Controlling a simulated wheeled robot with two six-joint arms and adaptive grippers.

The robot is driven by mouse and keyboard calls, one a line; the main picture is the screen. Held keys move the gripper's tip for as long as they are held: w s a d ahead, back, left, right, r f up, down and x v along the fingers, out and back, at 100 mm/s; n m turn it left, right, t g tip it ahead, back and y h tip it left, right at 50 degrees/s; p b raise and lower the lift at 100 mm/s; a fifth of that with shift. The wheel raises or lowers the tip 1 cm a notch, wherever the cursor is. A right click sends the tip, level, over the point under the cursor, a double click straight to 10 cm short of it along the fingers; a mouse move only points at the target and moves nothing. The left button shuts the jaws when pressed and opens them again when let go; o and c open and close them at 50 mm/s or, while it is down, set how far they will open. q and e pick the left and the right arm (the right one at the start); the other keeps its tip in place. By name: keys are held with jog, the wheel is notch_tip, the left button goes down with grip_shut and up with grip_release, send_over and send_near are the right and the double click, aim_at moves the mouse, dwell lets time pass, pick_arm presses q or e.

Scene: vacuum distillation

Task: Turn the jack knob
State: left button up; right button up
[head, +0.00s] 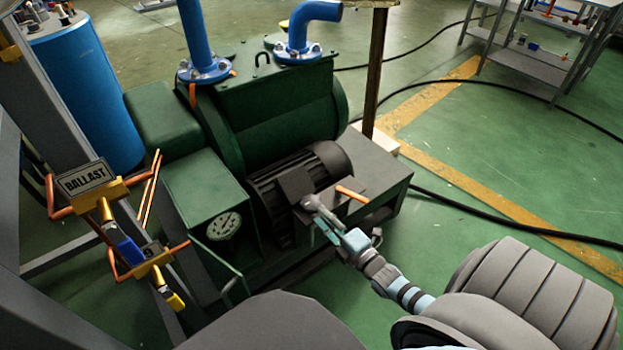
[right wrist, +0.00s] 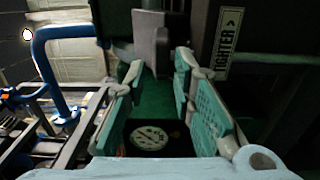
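No part can be surely picked out as the jack knob in either view. My right gripper (head: 318,217) is in front of the black ribbed motor (head: 300,178) of the green pump (head: 265,110) in the head view. In the right wrist view the two teal-padded fingers of my right gripper (right wrist: 160,70) stand apart with nothing held between them. A grey block (right wrist: 151,38) lies beyond the fingertips, and a round dial gauge (right wrist: 149,137) shows between the fingers. A label (right wrist: 229,44) with an arrow, seemingly reading "TIGHTER", is at the right. My left gripper is not in view.
Blue pipes (head: 199,45) rise from the pump. An orange handle (head: 352,194) is near the motor. At the left are a "BALLAST" sign (head: 86,180), valves with copper pipes and a blue drum (head: 85,90). Black cables (head: 480,207) cross the open green floor at the right.

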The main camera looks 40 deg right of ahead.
aim_at(305, 197)
jog(key=w+b, duration=0.2)
jog(key=w, duration=0.4)
jog(key=shift+d+f, duration=0.1)
jog(key=shift+f, duration=0.05)
jog(key=shift+w, duration=0.3)
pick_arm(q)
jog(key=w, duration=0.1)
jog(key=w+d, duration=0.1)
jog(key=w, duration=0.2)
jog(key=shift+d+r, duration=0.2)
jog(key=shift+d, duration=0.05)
pick_arm(e)
grip_shut()
